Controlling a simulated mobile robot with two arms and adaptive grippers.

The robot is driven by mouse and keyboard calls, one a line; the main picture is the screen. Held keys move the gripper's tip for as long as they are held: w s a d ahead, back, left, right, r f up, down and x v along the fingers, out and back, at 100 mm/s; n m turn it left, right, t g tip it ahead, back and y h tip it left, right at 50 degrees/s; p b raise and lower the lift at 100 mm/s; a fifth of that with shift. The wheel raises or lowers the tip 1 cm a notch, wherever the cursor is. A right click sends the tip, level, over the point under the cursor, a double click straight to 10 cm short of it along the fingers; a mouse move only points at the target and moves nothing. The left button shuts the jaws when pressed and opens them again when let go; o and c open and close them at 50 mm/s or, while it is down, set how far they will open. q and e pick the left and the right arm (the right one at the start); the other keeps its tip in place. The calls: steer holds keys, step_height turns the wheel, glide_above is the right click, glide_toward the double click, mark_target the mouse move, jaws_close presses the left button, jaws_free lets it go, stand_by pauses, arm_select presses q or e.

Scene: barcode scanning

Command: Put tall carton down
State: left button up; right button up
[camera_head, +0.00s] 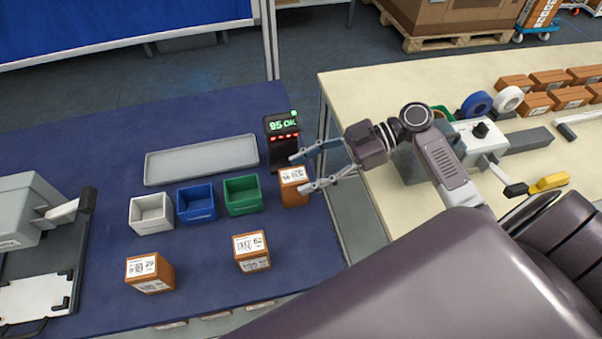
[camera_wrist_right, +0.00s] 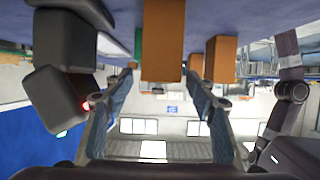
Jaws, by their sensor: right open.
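The tall carton (camera_head: 293,190), brown with a white label on top, stands upright on the blue table (camera_head: 110,125) in front of the black scanner (camera_head: 283,150). My right gripper (camera_head: 303,172) is open, with its fingers on either side of the carton's upper part; contact cannot be told. In the right wrist view the brown carton (camera_wrist_right: 163,40) shows between my open right fingers (camera_wrist_right: 160,82), and its lower end meets the blue surface at the top of the picture. My left gripper is not in view.
White (camera_head: 151,214), blue (camera_head: 197,203) and green (camera_head: 242,195) bins stand left of the carton. Behind them lies a grey tray (camera_head: 202,160). Two labelled cartons (camera_head: 150,272) (camera_head: 251,250) stand in front. A cream table (camera_head: 370,95) with tools is at right, across a gap.

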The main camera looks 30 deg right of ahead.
steer(key=b+v, duration=0.1)
steer(key=v, duration=0.5)
steer(key=shift+b, duration=0.4)
steer(key=shift+d, duration=0.1)
